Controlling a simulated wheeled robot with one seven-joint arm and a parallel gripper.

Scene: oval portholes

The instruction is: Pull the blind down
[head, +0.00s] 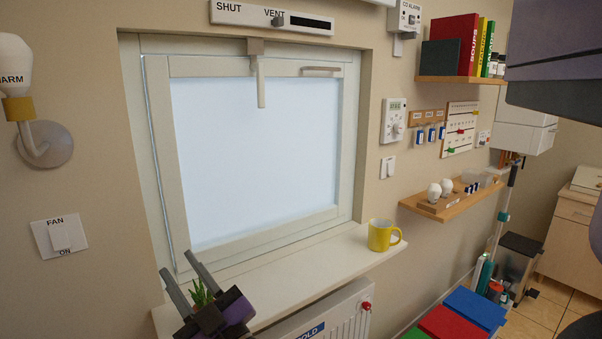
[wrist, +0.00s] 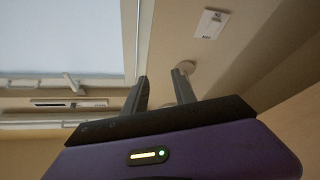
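The window (head: 258,150) is at the middle left in the head view, with a pale, evenly lit pane in a cream frame. I cannot make out a separate blind. A lever (head: 261,85) hangs from a bracket at the top of the frame, and a small horizontal bar (head: 320,69) is at the frame's upper right. My gripper (head: 185,276) is open and empty, at the lower left in front of the sill's left end, apart from the window. In the wrist view its fingers (wrist: 161,80) stand apart; the window pane (wrist: 60,35) is upside down at upper left.
A vent slider (head: 300,22) is above the window. A plant (head: 202,292) shows behind my gripper and a yellow mug (head: 380,235) stands on the sill (head: 300,277). A lamp (head: 42,138) and fan switch (head: 60,237) are on the left wall. Shelves (head: 455,198) are at right.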

